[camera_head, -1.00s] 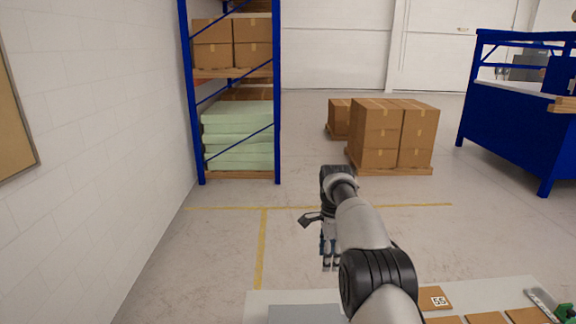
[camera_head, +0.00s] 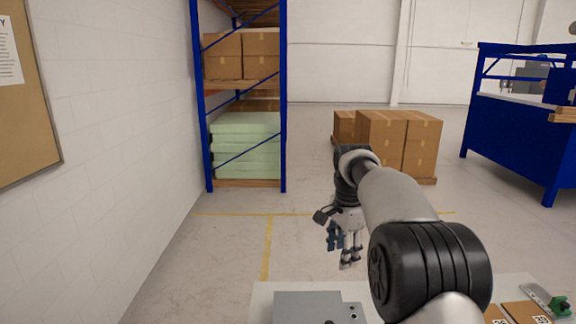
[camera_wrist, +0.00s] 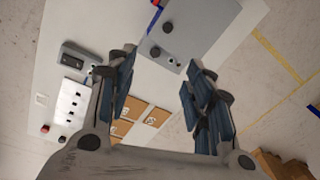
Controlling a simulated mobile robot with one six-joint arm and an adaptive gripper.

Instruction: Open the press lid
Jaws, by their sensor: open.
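A flat grey panel with dark round knobs, apparently the press with its lid lying flat (camera_head: 300,306), is at the near edge of the white table in the head view, partly cut off by the frame. It also shows at the top of the wrist view (camera_wrist: 208,22). My gripper (camera_head: 342,248) hangs above and beyond the table's far edge in the head view, fingers down and spread. In the wrist view my gripper (camera_wrist: 160,95) has its two finger sides wide apart with nothing between them. It is apart from the panel.
The white table (camera_head: 262,302) carries brown square pieces (camera_wrist: 133,113), a white strip with dark buttons (camera_wrist: 68,110) and a dark grey device (camera_wrist: 80,58). A green-ended tool (camera_head: 558,303) lies at right. Shelving (camera_head: 247,100) and stacked boxes (camera_head: 395,140) stand beyond open floor.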

